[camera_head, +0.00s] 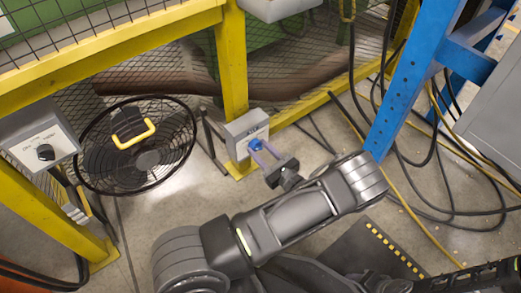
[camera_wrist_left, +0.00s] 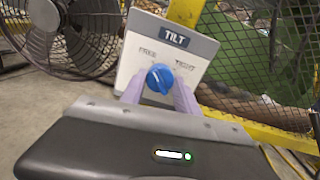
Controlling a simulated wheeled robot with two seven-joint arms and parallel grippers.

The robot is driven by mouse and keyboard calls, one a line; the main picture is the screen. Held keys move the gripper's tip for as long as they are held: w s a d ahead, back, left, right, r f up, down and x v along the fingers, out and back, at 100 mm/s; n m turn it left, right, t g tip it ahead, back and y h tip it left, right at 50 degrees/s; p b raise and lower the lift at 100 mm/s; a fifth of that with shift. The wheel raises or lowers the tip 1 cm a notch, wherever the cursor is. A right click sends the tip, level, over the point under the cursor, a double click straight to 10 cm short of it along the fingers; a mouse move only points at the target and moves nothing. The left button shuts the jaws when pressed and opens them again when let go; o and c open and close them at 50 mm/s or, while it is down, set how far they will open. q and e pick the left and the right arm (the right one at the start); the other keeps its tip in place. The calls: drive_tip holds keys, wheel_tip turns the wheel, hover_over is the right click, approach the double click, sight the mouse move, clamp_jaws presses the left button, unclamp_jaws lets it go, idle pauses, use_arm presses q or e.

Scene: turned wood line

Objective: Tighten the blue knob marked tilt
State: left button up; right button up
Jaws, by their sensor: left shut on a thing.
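The blue knob (camera_wrist_left: 160,78) sits on a light grey panel (camera_wrist_left: 190,45) with a dark plate reading TILT. Lettering on either side of the knob looks like FREE on the left and TIGHT on the right. In the head view the grey box (camera_head: 246,128) is on the yellow post, with the knob (camera_head: 255,144) on its face, partly covered. My left gripper (camera_head: 264,152) reaches it, and its two pale fingers lie either side of the knob in the left wrist view (camera_wrist_left: 160,93). It is shut on the knob. My right gripper is not seen.
A black floor fan (camera_head: 138,150) with a yellow handle stands left of the box. Another grey box with a black knob (camera_head: 46,152) is at far left. Yellow mesh fencing (camera_head: 233,60) stands behind. Cables (camera_head: 430,160) lie on the floor by a blue frame (camera_head: 410,80).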

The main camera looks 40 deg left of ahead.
use_arm(q)
drive_tip(key=shift+m, duration=0.4)
clamp_jaws()
drive_tip(key=m+p, duration=0.2)
drive_tip(key=m, duration=0.1)
drive_tip(key=shift+r, duration=0.1)
drive_tip(key=m+p, duration=0.1)
drive_tip(key=m, duration=0.3)
drive_tip(key=shift+m, duration=0.4)
drive_tip(key=m, duration=0.4)
drive_tip(key=shift+m+p, duration=0.3)
drive_tip(key=shift+p, duration=0.05)
drive_tip(key=m, duration=0.4)
drive_tip(key=shift+m, duration=0.4)
drive_tip(key=o, duration=1.3)
unclamp_jaws()
drive_tip(key=shift+c, duration=0.2)
